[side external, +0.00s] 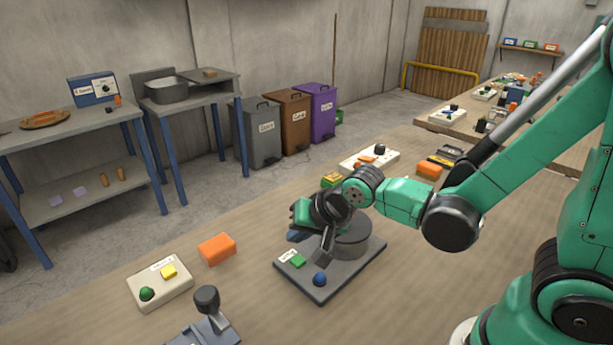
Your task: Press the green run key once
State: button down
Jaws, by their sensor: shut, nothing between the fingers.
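A dark grey machine (327,294) with a round grey drum (352,238) stands on the bench near the picture's middle. On its front left part are a small green key (298,261), a white label (287,255) too small to read, and a blue ball-shaped knob (320,279). My gripper (323,260) is shut and empty. It points down over the machine, just right of the green key and above the blue knob in the picture. I cannot tell its exact height. My gripper hides part of the machine behind it.
A cream box (160,283) with a green dome button (147,293) and yellow key stands at left. An orange block (217,249) lies between it and the machine. A grey device with a black knob (207,298) is at the front. More devices stand behind.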

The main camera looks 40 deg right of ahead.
aim_at(303, 261)
jog(key=shift+f, duration=1.25)
dwell(1.5)
jog(key=shift+r, duration=2.5)
jog(key=shift+s+d+r+n, duration=0.2)
jog(key=shift+d+r+n, duration=0.05)
jog(key=shift+r+n, duration=0.05)
jog(key=s+d+r+n, duration=0.4)
jog(key=s+n, duration=0.1)
jog(key=n, duration=0.2)
jog(key=shift+s+h, duration=0.3)
jog(key=shift+h, duration=0.1)
jog(key=shift+d+r, duration=0.1)
jog(key=shift+r, duration=0.05)
